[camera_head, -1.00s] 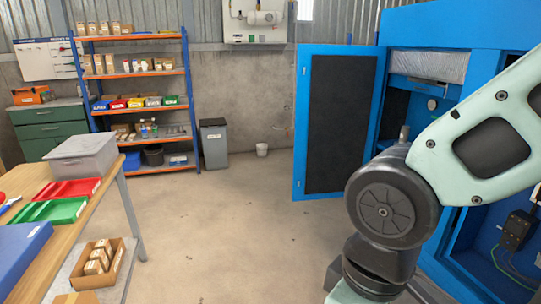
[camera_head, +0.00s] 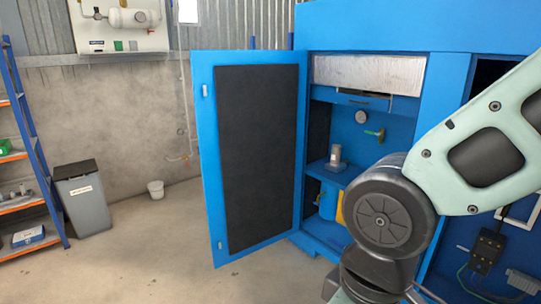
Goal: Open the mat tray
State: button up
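A blue cabinet (camera_head: 400,28) stands at the right with its door (camera_head: 203,150) swung open to the left. In its upper opening is a pale, wrinkled mat (camera_head: 370,75). Just below it is a blue tray front (camera_head: 340,98) with a dark handle slot, apparently the mat tray; it looks pushed in. My arm crosses the right side in front of the cabinet and hides part of its inside. My gripper is not in view.
Inside the cabinet are a round gauge (camera_head: 361,117), a green-handled valve (camera_head: 374,133) and a grey fitting on a shelf (camera_head: 335,158). The floor left of the door is clear.

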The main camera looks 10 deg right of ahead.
aim_at(379, 104)
jog(key=i+j+z, duration=0.8)
jog(key=j+z, duration=0.2)
